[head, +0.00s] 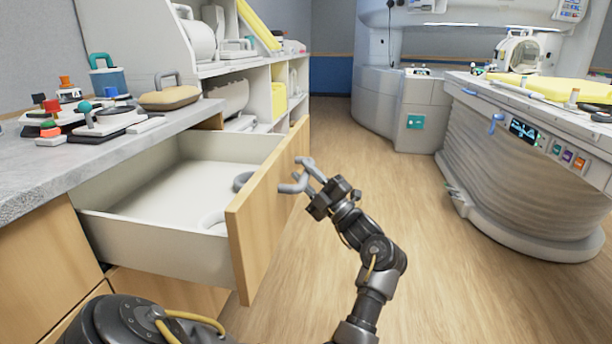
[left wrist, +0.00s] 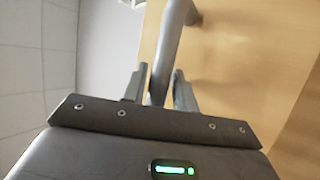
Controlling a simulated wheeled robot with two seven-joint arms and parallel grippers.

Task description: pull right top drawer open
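The drawer (head: 190,250) is pulled far out from the cabinet under the counter, and its pale inside is visible. Its wooden front (head: 262,215) carries a curved grey handle (head: 291,187). My left gripper (head: 313,186) is at this handle on the outer side of the front. In the left wrist view, the handle (left wrist: 172,45) runs between the two fingers (left wrist: 158,92), which sit close against it on both sides. My right gripper is not in view.
The counter (head: 150,140) above holds several coloured devices. A scanner table (head: 530,170) stands at the right. The wooden floor (head: 410,215) between is clear.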

